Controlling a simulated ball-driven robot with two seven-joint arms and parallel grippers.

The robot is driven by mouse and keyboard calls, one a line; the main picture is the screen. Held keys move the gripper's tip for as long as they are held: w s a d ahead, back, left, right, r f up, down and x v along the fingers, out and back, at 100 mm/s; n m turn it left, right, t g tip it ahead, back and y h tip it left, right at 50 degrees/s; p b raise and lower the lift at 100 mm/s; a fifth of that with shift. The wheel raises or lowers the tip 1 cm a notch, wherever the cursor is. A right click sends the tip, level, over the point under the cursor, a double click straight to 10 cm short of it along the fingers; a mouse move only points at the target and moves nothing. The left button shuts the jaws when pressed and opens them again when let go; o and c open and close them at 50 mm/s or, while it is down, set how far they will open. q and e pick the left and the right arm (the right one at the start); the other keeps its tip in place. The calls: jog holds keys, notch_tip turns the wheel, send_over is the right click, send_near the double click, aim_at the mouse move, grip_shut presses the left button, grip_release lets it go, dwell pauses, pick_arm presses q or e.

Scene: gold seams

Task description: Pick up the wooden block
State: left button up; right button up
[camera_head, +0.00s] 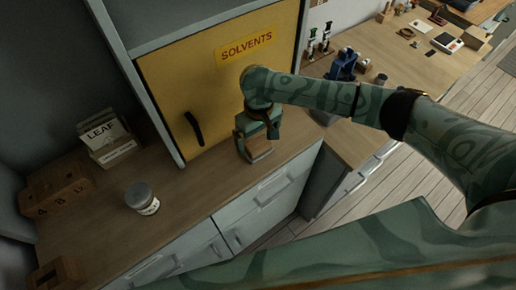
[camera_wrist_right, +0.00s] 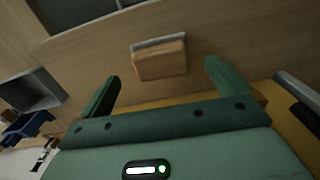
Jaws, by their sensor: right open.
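The wooden block (camera_head: 261,152) rests on the wooden counter, in front of the yellow cabinet door and partly covered by my right gripper (camera_head: 257,147). In the right wrist view the block (camera_wrist_right: 161,64) is tan with a pale grey strip along one long edge. My right gripper (camera_wrist_right: 162,74) is open there, its two green fingers wide apart. The block lies ahead of the fingertips, roughly centred between them, with clear space on both sides. I see no contact. My left gripper is not in view.
The yellow solvents cabinet (camera_head: 178,75) with a dark handle (camera_head: 193,129) stands right behind my right gripper. A grey-lidded jar (camera_head: 141,199), a box marked LEAF (camera_head: 105,143) and a lettered wooden box (camera_head: 56,190) stand further left. Counter between jar and block is clear.

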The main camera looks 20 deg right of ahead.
aim_at(258, 143)
notch_tip(258, 143, down, 5)
jog(key=shift+f+b, duration=0.1)
jog(key=shift+b, duration=1.15)
jog(key=shift+c, duration=0.7)
jog(key=c, duration=0.9)
jog(key=shift+r+p, duration=0.4)
jog(key=shift+r, duration=0.2)
notch_tip(258, 143, up, 3)
jog(key=shift+p, duration=0.8)
jog(key=s+a+r+p, duration=0.2)
jog(key=s+r+p, duration=0.4)
jog(key=s, duration=0.8)
notch_tip(258, 143, up, 3)
jog(key=shift+a+p, duration=0.25)
jog(key=shift+p, duration=0.1)
